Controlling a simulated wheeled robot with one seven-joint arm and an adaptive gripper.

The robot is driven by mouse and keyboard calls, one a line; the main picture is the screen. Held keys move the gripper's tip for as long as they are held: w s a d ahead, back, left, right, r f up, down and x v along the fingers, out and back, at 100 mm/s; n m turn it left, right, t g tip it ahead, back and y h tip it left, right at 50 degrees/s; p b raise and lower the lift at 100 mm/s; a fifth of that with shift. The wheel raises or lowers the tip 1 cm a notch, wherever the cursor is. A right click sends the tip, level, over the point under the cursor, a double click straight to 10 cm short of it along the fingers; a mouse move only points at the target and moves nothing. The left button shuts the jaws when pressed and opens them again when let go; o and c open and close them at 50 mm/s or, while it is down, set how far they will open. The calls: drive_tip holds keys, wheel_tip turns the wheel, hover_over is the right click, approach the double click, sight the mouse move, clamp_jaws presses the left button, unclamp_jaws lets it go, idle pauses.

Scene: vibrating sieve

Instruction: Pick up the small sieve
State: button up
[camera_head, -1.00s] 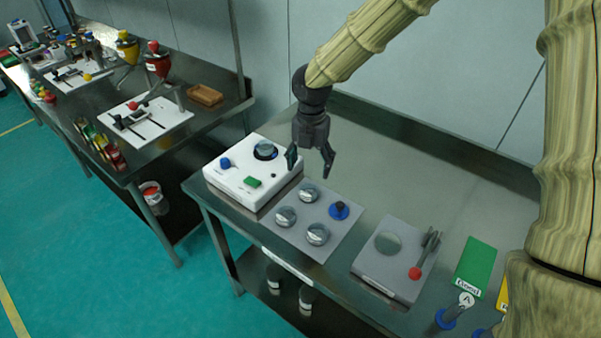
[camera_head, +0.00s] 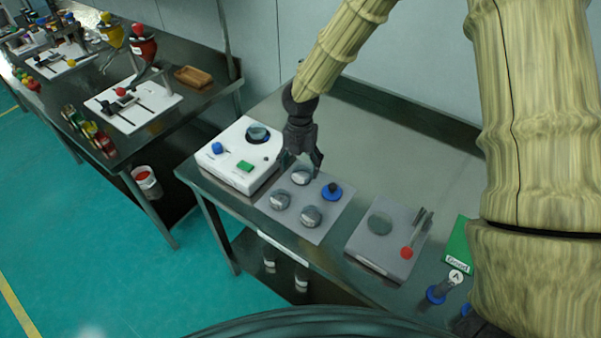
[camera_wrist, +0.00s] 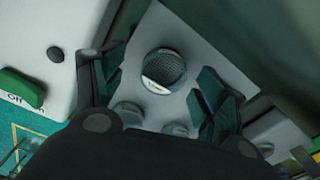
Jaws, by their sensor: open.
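Several small round metal sieves sit on a grey plate (camera_head: 327,223) on the steel table. The rear sieve (camera_head: 301,176) is the one closest to my gripper. In the wrist view this sieve (camera_wrist: 163,71) shows its dark mesh and pale labelled rim between my fingers. Two more sieves, a left one (camera_head: 280,200) and a front one (camera_head: 311,216), stand nearer the table's front edge. My gripper (camera_head: 302,168) is open, fingers pointing down at the rear sieve, one finger to each side. It holds nothing. I cannot tell whether the fingers touch it.
A white machine (camera_head: 233,173) with a blue knob and green switch stands close left of the plate. A blue-based piece (camera_head: 331,192) stands on the plate right of the rear sieve. A grey unit (camera_head: 368,246) with a red knob lies further right.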

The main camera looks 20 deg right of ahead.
drive_tip(key=shift+s+f, duration=0.2)
drive_tip(key=shift+f, duration=0.1)
drive_tip(key=shift+s+f, duration=0.2)
drive_tip(key=shift+s, duration=0.55)
drive_tip(key=shift+w+f, duration=0.5)
drive_tip(key=shift+f, duration=0.05)
drive_tip(key=shift+w, duration=0.1)
drive_tip(key=shift+c, duration=0.5)
drive_tip(key=shift+s+r, duration=0.25)
drive_tip(key=shift+s, duration=0.05)
drive_tip(key=c, duration=0.7)
drive_tip(key=shift+w+f, duration=0.1)
drive_tip(key=c, duration=0.3)
